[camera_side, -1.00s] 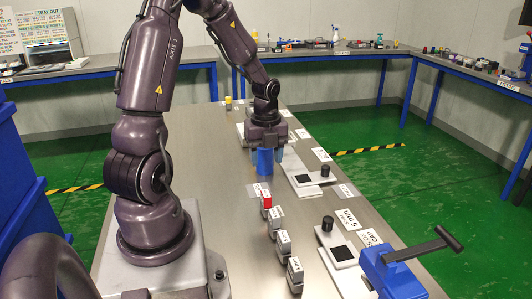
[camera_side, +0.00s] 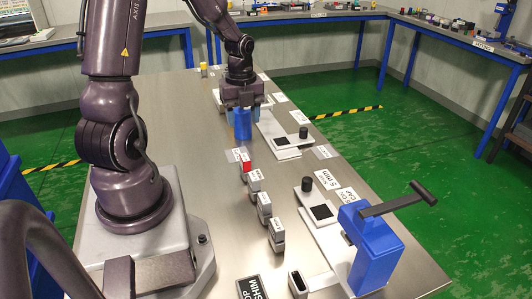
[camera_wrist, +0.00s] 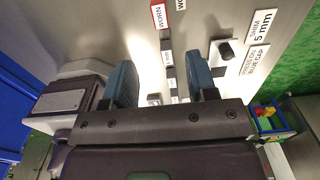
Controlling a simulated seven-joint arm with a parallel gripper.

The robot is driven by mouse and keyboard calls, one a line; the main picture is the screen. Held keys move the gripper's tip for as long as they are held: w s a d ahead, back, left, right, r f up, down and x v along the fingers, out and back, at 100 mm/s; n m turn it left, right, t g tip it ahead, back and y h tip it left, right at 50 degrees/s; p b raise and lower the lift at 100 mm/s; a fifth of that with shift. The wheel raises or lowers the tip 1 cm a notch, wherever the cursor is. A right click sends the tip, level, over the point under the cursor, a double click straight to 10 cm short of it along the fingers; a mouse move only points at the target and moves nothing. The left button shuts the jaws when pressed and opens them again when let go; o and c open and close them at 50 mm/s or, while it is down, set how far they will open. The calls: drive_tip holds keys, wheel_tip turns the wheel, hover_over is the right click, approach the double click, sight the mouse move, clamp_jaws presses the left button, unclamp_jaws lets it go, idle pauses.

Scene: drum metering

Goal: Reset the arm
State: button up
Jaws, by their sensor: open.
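My gripper (camera_side: 242,118) hangs fingers-down over the metal table, towards its far part, in the side view. In the wrist view its two blue-grey fingers (camera_wrist: 161,85) are wide apart, with bare table and small labelled blocks beyond. A bright blue cylinder (camera_side: 242,126) shows at the fingers in the side view. It does not show in the wrist view, and I cannot tell whether it stands between the fingers or in front of them.
A row of labelled grey blocks (camera_side: 264,207), one red-marked, runs along the table. A blue lever press (camera_side: 372,246) stands at the near right. Plates with black knobs (camera_side: 303,134) lie to the right of my gripper. A yellow-topped piece (camera_side: 204,70) stands behind.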

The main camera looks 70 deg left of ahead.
drive_tip(key=s+d+r+n+t, duration=0.2)
drive_tip(key=d+r+n, duration=0.7)
drive_tip(key=d, duration=0.1)
drive_tip(key=s+d+r+n+t, duration=0.3)
drive_tip(key=d+r+n, duration=0.6)
drive_tip(key=d, duration=0.2)
drive_tip(key=shift+s+t, duration=0.2)
drive_tip(key=shift+t, duration=0.1)
